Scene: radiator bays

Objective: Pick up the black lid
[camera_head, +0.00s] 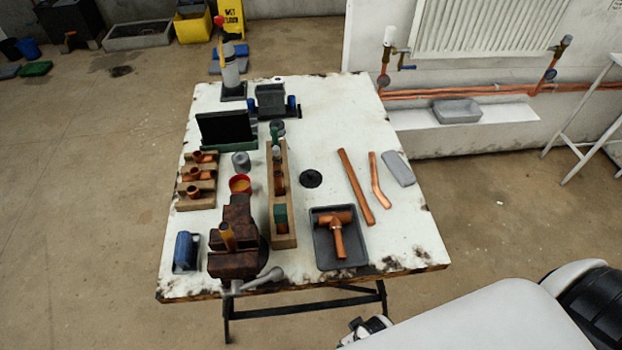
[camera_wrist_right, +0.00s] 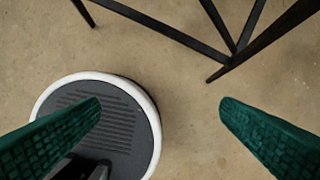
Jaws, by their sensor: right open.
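The black lid (camera_head: 311,178) is a small round dark disc lying flat on the worn white table (camera_head: 330,130), near its middle. It lies between the wooden rack (camera_head: 290,200) and the long copper pipe (camera_head: 356,186). My right gripper (camera_wrist_right: 160,107) is open and empty in the right wrist view, with two green ridged fingers wide apart over the floor. The lid does not show in that view. My right arm comes in at the lower right of the head view, in front of the table and away from the lid. My left gripper is not in view.
A dark tray (camera_head: 318,255) with a copper tee stands in front of the lid. A rusty vise (camera_head: 235,240) and a red cup (camera_head: 240,184) are to the left. A bent copper pipe (camera_head: 380,180) and grey block (camera_head: 399,168) lie right. Behind the lid, the tabletop is clear.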

